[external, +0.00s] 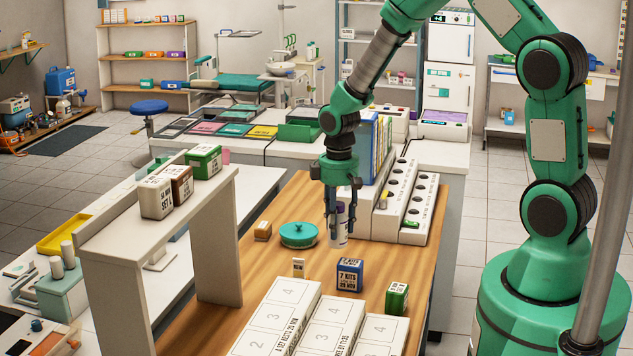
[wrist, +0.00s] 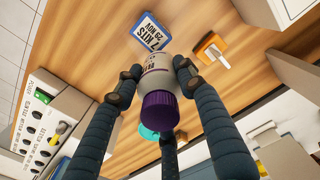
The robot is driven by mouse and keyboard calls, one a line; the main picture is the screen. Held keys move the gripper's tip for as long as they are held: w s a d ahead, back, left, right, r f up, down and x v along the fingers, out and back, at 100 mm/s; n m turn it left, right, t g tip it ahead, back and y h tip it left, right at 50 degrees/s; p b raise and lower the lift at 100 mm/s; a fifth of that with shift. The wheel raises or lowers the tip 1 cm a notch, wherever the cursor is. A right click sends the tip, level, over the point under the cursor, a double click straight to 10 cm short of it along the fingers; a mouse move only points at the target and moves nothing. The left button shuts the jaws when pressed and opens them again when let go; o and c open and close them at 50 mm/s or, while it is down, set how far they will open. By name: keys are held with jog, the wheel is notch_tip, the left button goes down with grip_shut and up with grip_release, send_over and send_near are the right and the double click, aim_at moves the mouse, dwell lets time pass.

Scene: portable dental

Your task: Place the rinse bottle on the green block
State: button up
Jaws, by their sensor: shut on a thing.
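The rinse bottle, white with a purple cap, shows in the external view (external: 339,236) and in the wrist view (wrist: 157,72). My gripper (external: 341,212) is shut on it and holds it upright, with its fingers around its sides. I cannot tell whether its base touches the wooden table. A green block with a white label (external: 397,299) stands on the table, to the right of and nearer than the bottle. Another labelled green block (external: 203,161) sits on the white raised shelf, and a small green piece (external: 411,225) is at the white rack.
White numbered trays (external: 281,313) fill the near table. The white rack (external: 375,222) with holes is close on the right.

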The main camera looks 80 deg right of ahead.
jog(key=s+a+p, duration=0.1)
jog(key=s+a, duration=0.4)
jog(key=s, duration=0.5)
jog(key=s+a+m+p, duration=0.1)
jog(key=s+a, duration=0.5)
jog(key=s, duration=0.5)
jog(key=s+a, duration=0.5)
jog(key=s, duration=0.6)
jog(key=shift+s+a+r+m+p, duration=0.2)
jog(key=shift+a+r+m+p, duration=0.15)
jog(key=shift+r+m+p, duration=0.05)
jog(key=shift+w+d, duration=0.1)
jog(key=shift+w, duration=0.05)
jog(key=b, duration=0.1)
send_near(398, 288)
jog(key=shift+w+d+r, duration=0.1)
jog(key=shift+d, duration=0.05)
jog(key=shift+f+b, duration=0.45)
jog(key=shift+f, duration=1.35)
jog(key=shift+f, duration=0.1)
jog(key=o, duration=1.4)
